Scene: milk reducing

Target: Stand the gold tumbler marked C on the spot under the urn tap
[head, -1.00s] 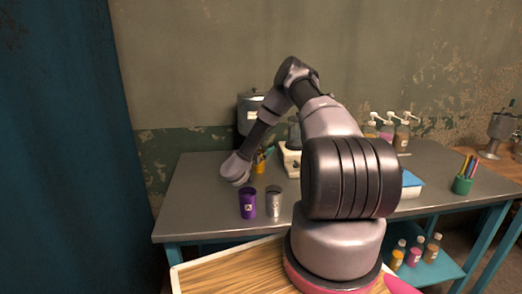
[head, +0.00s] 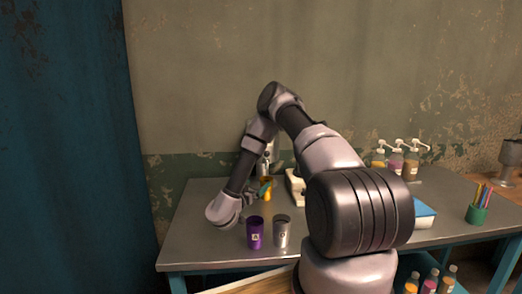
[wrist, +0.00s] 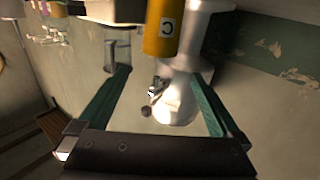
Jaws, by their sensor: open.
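The gold tumbler (wrist: 163,28) marked C shows in the wrist view, which is upside down. It stands upright in front of the pale metal urn (wrist: 178,98), with the small tap (wrist: 151,98) above it. In the head view the tumbler (head: 265,192) is a small gold shape on the table beside the urn (head: 270,155), partly covered by my arm. My gripper (wrist: 160,72) is open, its teal fingers spread wide, with the tumbler beyond the tips and apparently clear of them. The spot beneath the tumbler is hidden.
A purple tumbler (head: 255,233) and a silver tumbler (head: 282,232) stand near the table's front, close to my arm. Pump bottles (head: 396,165), a blue-edged box (head: 424,214) and a green pencil cup (head: 477,213) are to the right. The table's left end is clear.

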